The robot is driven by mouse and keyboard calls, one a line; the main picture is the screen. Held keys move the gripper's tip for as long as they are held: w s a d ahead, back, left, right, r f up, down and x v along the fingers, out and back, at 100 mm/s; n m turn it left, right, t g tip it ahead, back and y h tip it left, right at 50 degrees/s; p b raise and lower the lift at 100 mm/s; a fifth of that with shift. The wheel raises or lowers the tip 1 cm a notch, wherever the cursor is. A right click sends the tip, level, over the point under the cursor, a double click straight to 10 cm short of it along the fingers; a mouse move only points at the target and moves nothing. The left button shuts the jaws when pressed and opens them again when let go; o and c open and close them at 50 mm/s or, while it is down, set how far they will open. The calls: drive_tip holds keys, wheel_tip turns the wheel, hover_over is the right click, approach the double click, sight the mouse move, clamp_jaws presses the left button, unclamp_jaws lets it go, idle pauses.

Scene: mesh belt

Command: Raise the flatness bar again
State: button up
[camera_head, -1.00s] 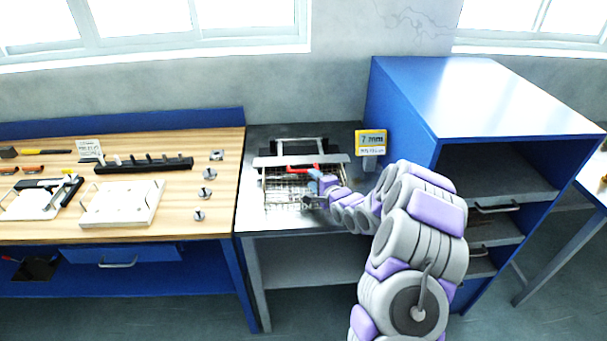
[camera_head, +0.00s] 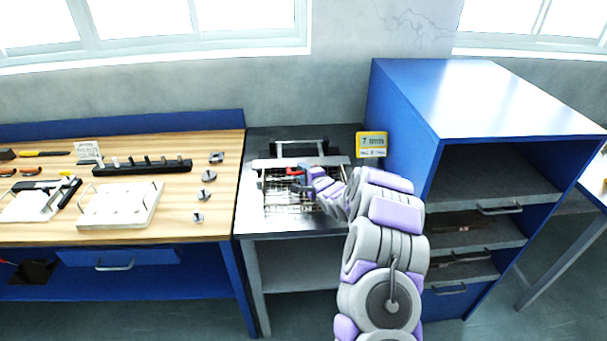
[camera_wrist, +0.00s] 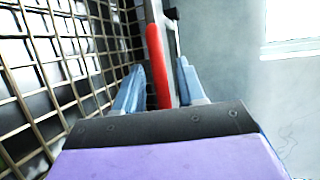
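The flatness bar (camera_head: 268,163) is a pale grey bar lying across the far part of the wire mesh belt (camera_head: 285,199) on the metal bench. Its red handle (camera_head: 293,172) is partly hidden by my gripper (camera_head: 307,174). In the wrist view the red handle (camera_wrist: 158,66) stands between the two blue fingers of my gripper (camera_wrist: 160,80). The fingers are apart, one on each side of the handle. A small gap shows on the right side; contact on the left is unclear. The mesh (camera_wrist: 60,70) fills the left of that view.
A yellow sign (camera_head: 371,140) reading 7 with small text stands right of the belt. A blue cabinet (camera_head: 397,110) rises close on the right. A wooden bench (camera_head: 185,222) with a white plate (camera_head: 122,205), a black rack (camera_head: 145,166) and small metal parts lies left.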

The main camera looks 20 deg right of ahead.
clamp_jaws()
drive_tip(key=shift+f, duration=0.1)
idle(0.3)
drive_tip(key=shift+p, duration=0.3)
drive_tip(key=shift+r+p, duration=0.35)
drive_tip(key=shift+p, duration=0.15)
drive_tip(key=shift+r+p, duration=0.2)
drive_tip(key=shift+p, duration=0.1)
